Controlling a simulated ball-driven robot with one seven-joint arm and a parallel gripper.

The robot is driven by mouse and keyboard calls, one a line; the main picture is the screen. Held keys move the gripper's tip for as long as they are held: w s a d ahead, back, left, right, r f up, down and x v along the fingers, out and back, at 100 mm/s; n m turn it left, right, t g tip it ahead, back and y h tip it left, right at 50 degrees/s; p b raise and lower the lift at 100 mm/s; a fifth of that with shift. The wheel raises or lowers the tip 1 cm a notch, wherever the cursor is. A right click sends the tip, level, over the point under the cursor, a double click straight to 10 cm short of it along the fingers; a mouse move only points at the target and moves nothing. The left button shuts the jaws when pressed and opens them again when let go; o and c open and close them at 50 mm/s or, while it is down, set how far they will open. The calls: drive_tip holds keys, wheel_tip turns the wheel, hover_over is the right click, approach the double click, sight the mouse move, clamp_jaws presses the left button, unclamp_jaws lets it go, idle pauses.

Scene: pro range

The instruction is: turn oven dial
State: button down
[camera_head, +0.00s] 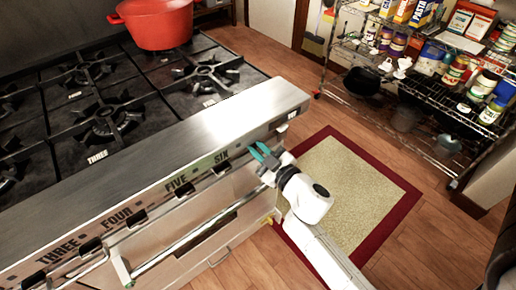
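The stove's steel front panel (160,203) runs from lower left to upper right, with labels THREE, FOUR, FIVE and SIX. Small black dials sit along it, including one by FOUR (138,217), one by FIVE (185,188) and one by SIX (221,167). I cannot tell which one is the oven dial. My gripper (259,154) is at the panel's right end, just right of the SIX label. Its two green fingertips are apart and point at the panel, with nothing seen between them. Contact with the panel cannot be made out, and the gripper hides part of it.
An oven handle bar (190,240) sticks out below the dials. A wire shelf (400,100) with jars and boxes is at upper right. A red-edged mat (350,185) lies on the open floor.

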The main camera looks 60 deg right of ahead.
drive_tip(key=n, duration=0.4)
drive_tip(key=n+b, duration=0.1)
drive_tip(key=n, duration=0.3)
drive_tip(key=n+b, duration=0.1)
drive_tip(key=n, duration=0.3)
drive_tip(key=shift+a+f, duration=0.1)
drive_tip(key=shift+f, duration=0.15)
idle(0.5)
drive_tip(key=c, duration=1.1)
unclamp_jaws()
drive_tip(key=shift+b+v, duration=1.6)
drive_tip(key=shift+v, duration=3.85)
drive_tip(key=shift+w+r, duration=0.1)
drive_tip(key=shift+r, duration=0.1)
